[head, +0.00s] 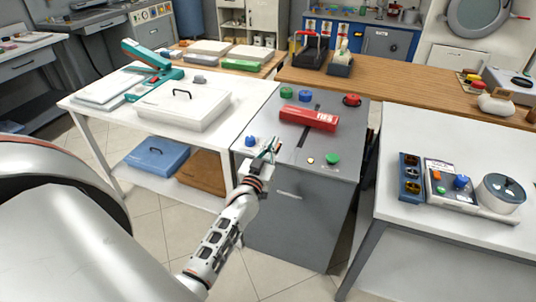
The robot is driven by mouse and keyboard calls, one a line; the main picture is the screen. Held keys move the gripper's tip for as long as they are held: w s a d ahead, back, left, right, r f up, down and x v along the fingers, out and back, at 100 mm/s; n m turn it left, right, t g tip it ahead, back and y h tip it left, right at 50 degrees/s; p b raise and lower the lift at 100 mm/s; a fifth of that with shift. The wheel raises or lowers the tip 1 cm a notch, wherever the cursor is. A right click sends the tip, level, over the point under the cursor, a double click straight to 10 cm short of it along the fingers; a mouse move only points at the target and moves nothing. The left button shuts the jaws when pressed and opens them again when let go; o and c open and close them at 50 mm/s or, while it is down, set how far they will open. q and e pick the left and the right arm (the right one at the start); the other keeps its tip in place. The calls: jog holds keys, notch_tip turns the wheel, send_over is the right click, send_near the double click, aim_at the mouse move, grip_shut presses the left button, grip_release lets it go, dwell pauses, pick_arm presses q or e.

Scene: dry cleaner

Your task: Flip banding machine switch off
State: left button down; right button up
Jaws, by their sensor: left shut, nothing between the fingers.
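A grey cabinet-like machine (290,210) stands in the middle of the head view and looks like the banding machine. Its top carries a red block with white lettering (308,118), a blue knob (250,141), a green button (333,159), a small yellow button (311,160) and more knobs at the back. I cannot tell which of these is the switch, or its position. My left gripper (268,149) is shut and empty at the front left of the top, just right of the blue knob. Whether it touches the surface is unclear. My right gripper is out of view.
A white table (90,105) on the left holds a lidded white box (184,106) and a teal press (150,72). A white table (480,150) on the right holds a control box (450,183) with knobs. A wooden counter (400,88) runs behind.

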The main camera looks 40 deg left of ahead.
pick_arm(q)
jog(key=shift+x, duration=1)
jog(key=f, duration=0.2)
jog(key=shift+s+f+b, duration=0.3)
jog(key=shift+f, duration=0.05)
jog(key=shift+s+d+f, duration=0.1)
jog(key=shift+s+f, duration=0.05)
jog(key=shift+f, duration=0.5)
